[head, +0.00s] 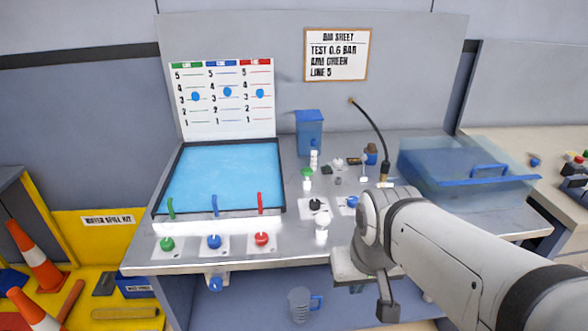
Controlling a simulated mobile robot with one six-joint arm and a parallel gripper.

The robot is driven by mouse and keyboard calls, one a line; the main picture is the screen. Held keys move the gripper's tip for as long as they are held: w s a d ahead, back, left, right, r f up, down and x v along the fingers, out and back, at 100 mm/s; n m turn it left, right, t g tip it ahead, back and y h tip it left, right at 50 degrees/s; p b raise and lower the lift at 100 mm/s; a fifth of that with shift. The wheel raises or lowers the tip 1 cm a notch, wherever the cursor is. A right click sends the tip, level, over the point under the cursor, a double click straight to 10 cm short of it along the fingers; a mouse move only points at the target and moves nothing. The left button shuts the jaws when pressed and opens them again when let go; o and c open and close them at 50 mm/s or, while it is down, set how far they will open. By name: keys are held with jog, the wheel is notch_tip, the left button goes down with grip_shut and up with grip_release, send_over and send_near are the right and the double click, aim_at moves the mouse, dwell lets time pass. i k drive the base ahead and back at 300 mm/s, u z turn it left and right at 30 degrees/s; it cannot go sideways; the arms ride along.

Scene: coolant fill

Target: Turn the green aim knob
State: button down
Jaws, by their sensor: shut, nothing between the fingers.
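The green aim knob (167,243) sits on a white plate at the front left of the grey bench, left of a blue knob (214,241) and a red knob (261,239). A green nozzle (171,207) stands behind it at the blue tray's front edge. A scale board (226,98) behind the tray has green, blue and red columns, each with a blue dot near line 3. My gripper (387,308) is shut and empty, in front of the bench edge, well right of the green knob. My arm hides part of the bench's right front.
A sheet (337,55) reads test 0.6 bar, aim green, line 5. Small bottles and fittings stand mid-bench, with a translucent blue-lidded box (465,170) at right. A jug (300,304) sits below. Orange cones (34,257) stand at left.

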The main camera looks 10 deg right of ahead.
aim_at(167, 244)
jog(key=z, duration=0.05)
jog(key=k, duration=1.2)
jog(key=u, duration=0.55)
jog(key=i, duration=1.8)
jog(key=z, duration=0.35)
